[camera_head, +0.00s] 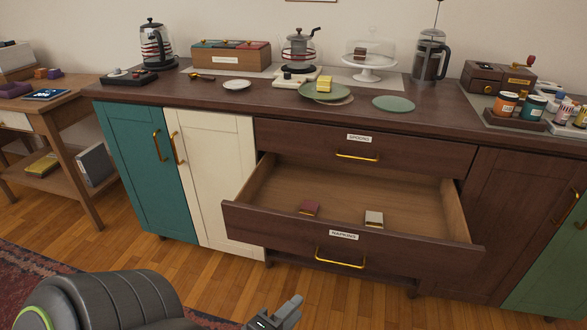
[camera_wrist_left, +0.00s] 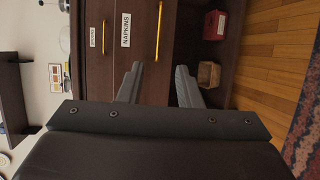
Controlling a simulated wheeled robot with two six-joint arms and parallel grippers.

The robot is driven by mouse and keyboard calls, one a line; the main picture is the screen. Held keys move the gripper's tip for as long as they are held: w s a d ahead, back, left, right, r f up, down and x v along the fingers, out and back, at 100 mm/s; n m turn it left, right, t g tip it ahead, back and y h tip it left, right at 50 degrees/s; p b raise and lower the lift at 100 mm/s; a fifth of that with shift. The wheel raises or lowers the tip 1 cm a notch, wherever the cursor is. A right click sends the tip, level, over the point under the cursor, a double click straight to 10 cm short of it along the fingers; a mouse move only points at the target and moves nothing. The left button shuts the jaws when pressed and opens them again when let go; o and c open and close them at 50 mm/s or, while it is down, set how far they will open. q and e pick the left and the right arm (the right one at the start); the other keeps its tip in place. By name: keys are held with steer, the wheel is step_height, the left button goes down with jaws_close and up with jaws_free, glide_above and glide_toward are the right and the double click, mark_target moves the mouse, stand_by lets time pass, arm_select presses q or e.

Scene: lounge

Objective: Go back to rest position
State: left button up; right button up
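My left gripper (camera_head: 287,313) shows at the bottom of the head view, low in front of the cabinet and apart from it. In the left wrist view its two fingers (camera_wrist_left: 158,85) stand apart with nothing between them, so it is open and empty. My right gripper is not in view. The napkins drawer (camera_head: 400,248) is pulled open in front of the gripper. The napkins label also shows in the left wrist view (camera_wrist_left: 125,30).
The spoons drawer (camera_head: 400,152) above is shut. The countertop (camera_head: 250,105) holds kettles, a tea box (camera_head: 230,56), a glass-domed cake stand (camera_head: 369,72), plates and jars. A wooden side table (camera_head: 55,103) stands at left. Bare wooden floor (camera_head: 215,275) lies before the cabinet.

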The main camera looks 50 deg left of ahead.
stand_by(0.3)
